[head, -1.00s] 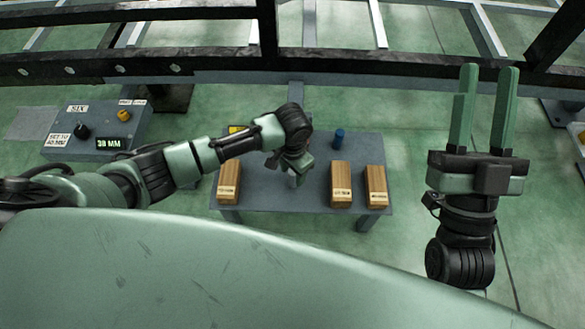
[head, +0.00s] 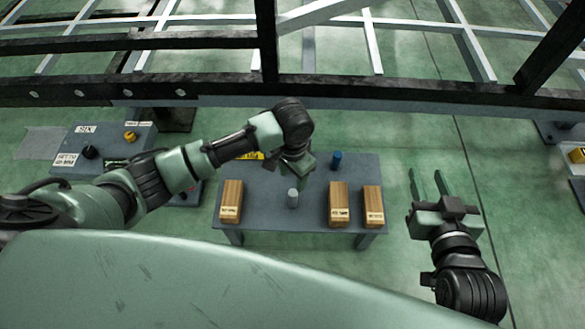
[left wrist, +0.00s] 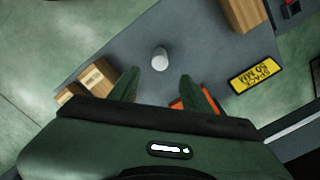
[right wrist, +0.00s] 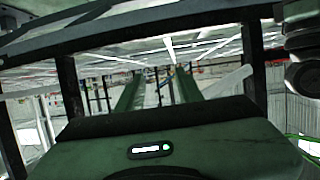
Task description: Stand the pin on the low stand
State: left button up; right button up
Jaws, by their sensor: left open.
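A short grey cylinder, probably the pin (head: 292,198), stands upright on the grey table (head: 310,220) in the head view. It also shows in the left wrist view (left wrist: 160,58), just beyond the fingertips and in line with the gap between them. My left gripper (head: 297,168) is open, empty and pointed down behind the cylinder; its fingers (left wrist: 160,78) are apart. A red-orange piece (left wrist: 188,104) lies partly hidden by a finger. I cannot tell which thing is the low stand. My right gripper (head: 428,180) is open and empty, off the table's right side.
Labelled wooden blocks stand on the table at left (head: 231,200) and right (head: 339,202), (head: 373,205). A yellow sign (left wrist: 255,75) lies at the table edge. A control box (head: 100,145) is left; the dark chassis beam (head: 400,98) crosses behind.

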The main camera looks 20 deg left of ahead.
pick_arm(q)
jog(key=s+d+r+t+h, duration=0.3)
jog(key=d+r+t+h, duration=0.25)
jog(key=d, duration=0.45)
jog(key=s+a+r+n+t+y, duration=0.2)
jog(key=a+r+t, duration=0.4)
jog(key=a+r, duration=0.5)
jog(key=shift+a+n+y, duration=0.65)
jog(key=shift+a+n, duration=0.05)
jog(key=shift+a, duration=0.15)
pick_arm(e)
jog(key=s+f+g, duration=0.1)
jog(key=s+d+f+g, duration=0.1)
jog(key=f, duration=0.1)
jog(key=shift+f+h, duration=0.15)
jog(key=shift+h, duration=0.25)
